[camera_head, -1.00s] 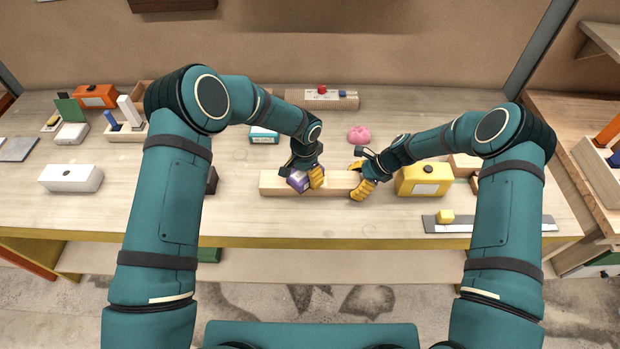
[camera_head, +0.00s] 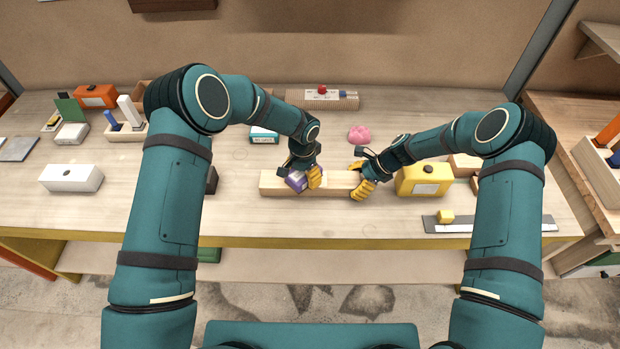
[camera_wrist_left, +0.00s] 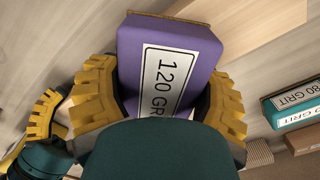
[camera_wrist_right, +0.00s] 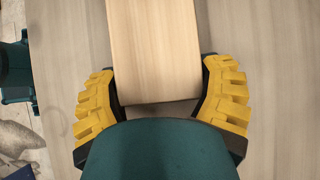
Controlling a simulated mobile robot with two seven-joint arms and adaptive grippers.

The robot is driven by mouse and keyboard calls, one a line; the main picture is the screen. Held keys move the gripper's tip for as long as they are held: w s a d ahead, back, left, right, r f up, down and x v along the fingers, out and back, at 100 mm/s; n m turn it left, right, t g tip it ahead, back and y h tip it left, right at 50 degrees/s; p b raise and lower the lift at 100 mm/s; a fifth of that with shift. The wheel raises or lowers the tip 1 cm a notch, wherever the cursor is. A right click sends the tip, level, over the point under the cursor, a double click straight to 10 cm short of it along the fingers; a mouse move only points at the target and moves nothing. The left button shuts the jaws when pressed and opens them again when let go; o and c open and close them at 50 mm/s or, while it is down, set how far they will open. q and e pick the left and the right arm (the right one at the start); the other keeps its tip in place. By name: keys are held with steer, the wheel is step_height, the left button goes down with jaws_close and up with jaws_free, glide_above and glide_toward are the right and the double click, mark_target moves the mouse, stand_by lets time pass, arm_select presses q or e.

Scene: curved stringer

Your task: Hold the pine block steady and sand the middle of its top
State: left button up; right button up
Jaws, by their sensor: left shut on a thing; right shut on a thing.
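The pine block (camera_head: 274,183) lies lengthwise on the workbench. My right gripper (camera_head: 363,186) is shut on its right end; the right wrist view shows the block (camera_wrist_right: 155,50) between the yellow fingers (camera_wrist_right: 160,100). My left gripper (camera_head: 304,180) is shut on a purple sanding block (camera_head: 296,181), at the block's top near its middle. In the left wrist view the purple block (camera_wrist_left: 200,55) reads "120 GRIT" and sits between the fingers (camera_wrist_left: 160,95). Whether its sanding face touches the wood is hidden.
A teal "80 GRIT" block (camera_head: 263,134) lies behind the pine block. A pink lump (camera_head: 359,134) lies behind it too, and a yellow box (camera_head: 424,179) stands right of my right gripper.

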arm_select(q)
steer(key=shift+d, duration=0.8)
steer(key=shift+a, duration=0.1)
steer(key=shift+a+r, duration=0.1)
steer(key=shift+a, duration=1.35)
steer(key=shift+d, duration=0.1)
steer(key=shift+d, duration=1.45)
